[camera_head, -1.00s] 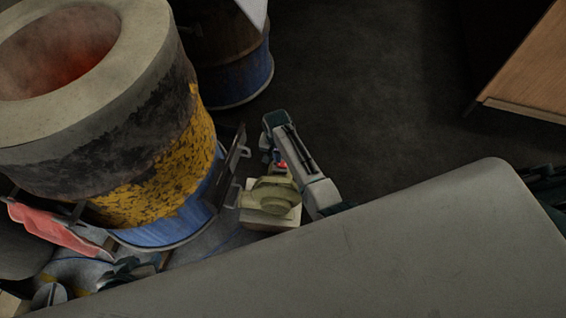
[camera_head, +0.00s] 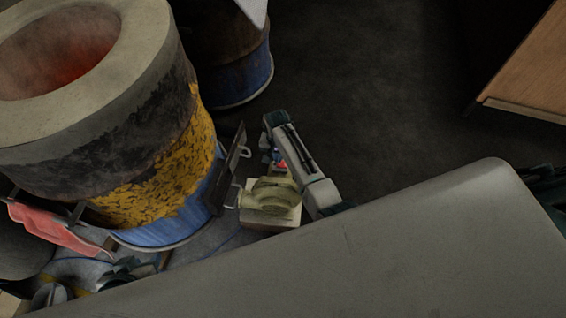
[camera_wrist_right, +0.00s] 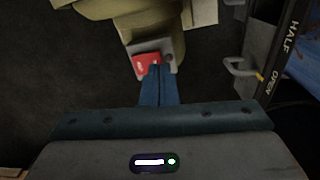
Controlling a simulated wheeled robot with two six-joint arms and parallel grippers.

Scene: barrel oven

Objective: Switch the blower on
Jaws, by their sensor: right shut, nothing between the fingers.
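The blower (camera_head: 268,198) is an olive-green housing on a pale base, on the floor at the right foot of the barrel oven (camera_head: 150,170). Its red switch (camera_wrist_right: 145,62) sits on a grey box at the end of the blower in the right wrist view. My right gripper (camera_wrist_right: 156,70) is shut and empty, its blue fingertips over the lower right edge of the red switch. I cannot tell whether they touch it. In the head view the right arm hides most of the switch. My left gripper (camera_head: 122,272) is low at the left, partly hidden, its jaws unclear.
A dark slide plate marked HALF and OPEN (camera_wrist_right: 280,60), with a metal handle (camera_wrist_right: 240,68), stands beside the blower. A blue-bottomed barrel (camera_head: 235,75) is behind the oven. A red cloth-like piece (camera_head: 45,230) hangs at the left. A wooden surface (camera_head: 530,70) is upper right; dark floor between is clear.

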